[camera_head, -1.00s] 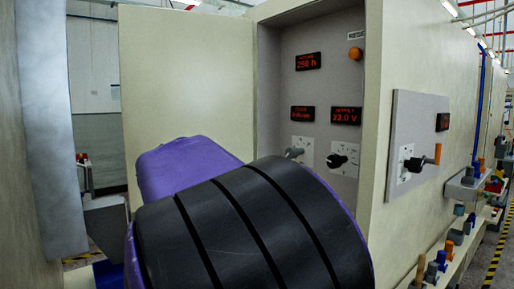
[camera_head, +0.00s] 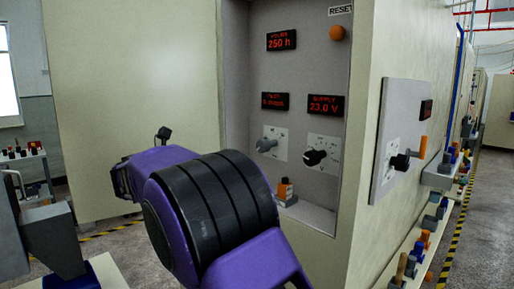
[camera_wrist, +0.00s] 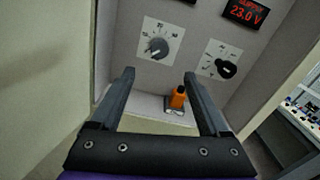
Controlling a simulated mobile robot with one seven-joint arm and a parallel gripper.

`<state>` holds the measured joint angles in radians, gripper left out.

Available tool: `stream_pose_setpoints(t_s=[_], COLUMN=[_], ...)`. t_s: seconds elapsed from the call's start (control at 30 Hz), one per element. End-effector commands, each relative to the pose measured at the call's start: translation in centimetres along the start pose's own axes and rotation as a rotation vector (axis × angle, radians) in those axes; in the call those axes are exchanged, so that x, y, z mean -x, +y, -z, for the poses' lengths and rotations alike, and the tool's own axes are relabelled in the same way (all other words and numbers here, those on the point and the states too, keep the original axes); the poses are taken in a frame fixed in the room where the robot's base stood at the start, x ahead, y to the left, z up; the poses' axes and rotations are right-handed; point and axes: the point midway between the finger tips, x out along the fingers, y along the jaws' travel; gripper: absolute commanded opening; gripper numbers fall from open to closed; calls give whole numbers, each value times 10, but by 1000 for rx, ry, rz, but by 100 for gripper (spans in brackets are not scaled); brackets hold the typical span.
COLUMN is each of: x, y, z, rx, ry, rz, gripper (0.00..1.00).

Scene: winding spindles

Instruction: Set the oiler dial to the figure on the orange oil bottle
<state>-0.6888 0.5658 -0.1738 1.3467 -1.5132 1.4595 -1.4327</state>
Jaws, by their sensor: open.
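The orange oil bottle (camera_head: 285,190) stands upright on the floor of the cabinet recess, with a white label too small to read. In the wrist view the bottle (camera_wrist: 178,98) shows beside the right finger. Two dials are on the back panel: a grey knob (camera_head: 266,145) on the left under a red display too blurred to read surely, and a black knob (camera_head: 314,157) on the right under the "23.0 V" display. The grey knob (camera_wrist: 157,47) also shows in the wrist view. My gripper (camera_wrist: 159,73) is open and empty, pointing at the panel, apart from both knobs.
A wide cream door (camera_head: 140,80) stands open on the left. An orange button (camera_head: 337,33) is at the top right, marked RESET. A side panel (camera_head: 400,140) with another black knob is outside on the right. The recess's side walls limit room.

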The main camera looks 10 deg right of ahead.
Motion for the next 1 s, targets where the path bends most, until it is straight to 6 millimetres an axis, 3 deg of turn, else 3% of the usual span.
stream_pose_setpoints(t_s=[0.1,0.5,0.7,1.0], x=[-29,-109,-129,-132], y=[-1,-1,0,0], z=[0,0,1,0], rx=[0,-1,0,-1], ry=[2,2,2,1], rz=[5,2,0,-1], gripper=[79,79,79,79])
